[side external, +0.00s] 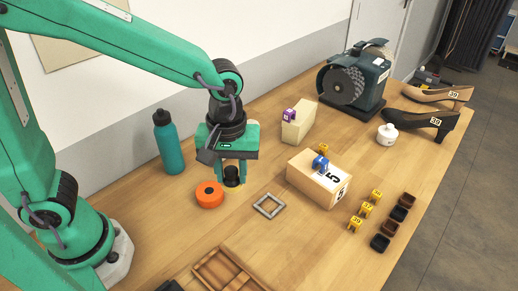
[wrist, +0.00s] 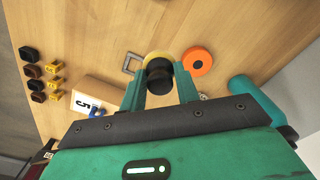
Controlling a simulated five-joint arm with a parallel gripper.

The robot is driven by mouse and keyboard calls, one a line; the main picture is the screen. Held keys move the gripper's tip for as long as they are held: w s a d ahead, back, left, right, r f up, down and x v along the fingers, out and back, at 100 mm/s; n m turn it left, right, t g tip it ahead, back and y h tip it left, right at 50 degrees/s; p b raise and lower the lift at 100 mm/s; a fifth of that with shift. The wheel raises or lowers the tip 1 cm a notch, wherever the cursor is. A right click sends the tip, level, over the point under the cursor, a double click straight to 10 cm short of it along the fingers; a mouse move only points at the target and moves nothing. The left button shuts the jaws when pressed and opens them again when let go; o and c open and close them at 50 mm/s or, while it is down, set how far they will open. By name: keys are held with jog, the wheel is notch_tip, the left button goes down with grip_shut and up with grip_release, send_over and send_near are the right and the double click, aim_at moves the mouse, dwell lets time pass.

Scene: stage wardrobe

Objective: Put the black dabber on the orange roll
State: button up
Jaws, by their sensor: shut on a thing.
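The black dabber (side external: 232,176) is between the fingers of my gripper (side external: 232,182), which is shut on it. In the wrist view the dabber (wrist: 158,80) shows dark and round between the green fingers of my gripper (wrist: 160,88). The orange roll (side external: 209,194) lies flat on the table, just left of the dabber in the side view. In the wrist view the orange roll (wrist: 198,62) is right of the dabber, clear of the fingers. A yellow roll (wrist: 158,56) is partly hidden behind the dabber. The gap between dabber and yellow roll cannot be told.
A teal bottle (side external: 169,143) stands behind the orange roll. A grey square frame (side external: 269,206) and a cardboard box (side external: 315,178) are to the right. A wooden tray (side external: 222,270) is at the front. Several small yellow tags and dark cups lie farther right.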

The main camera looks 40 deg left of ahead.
jog(key=s+a+n, duration=0.1)
jog(key=s, duration=0.6)
jog(key=shift+a+r, duration=0.25)
jog(key=shift+r, duration=0.05)
jog(key=shift+w, duration=0.1)
send_over(209, 191)
notch_tip(209, 191, down, 7)
jog(key=shift+f, duration=0.1)
jog(key=shift+f, duration=1.95)
jog(key=shift+f, duration=0.1)
jog(key=o, duration=0.9)
jog(key=shift+o, duration=0.2)
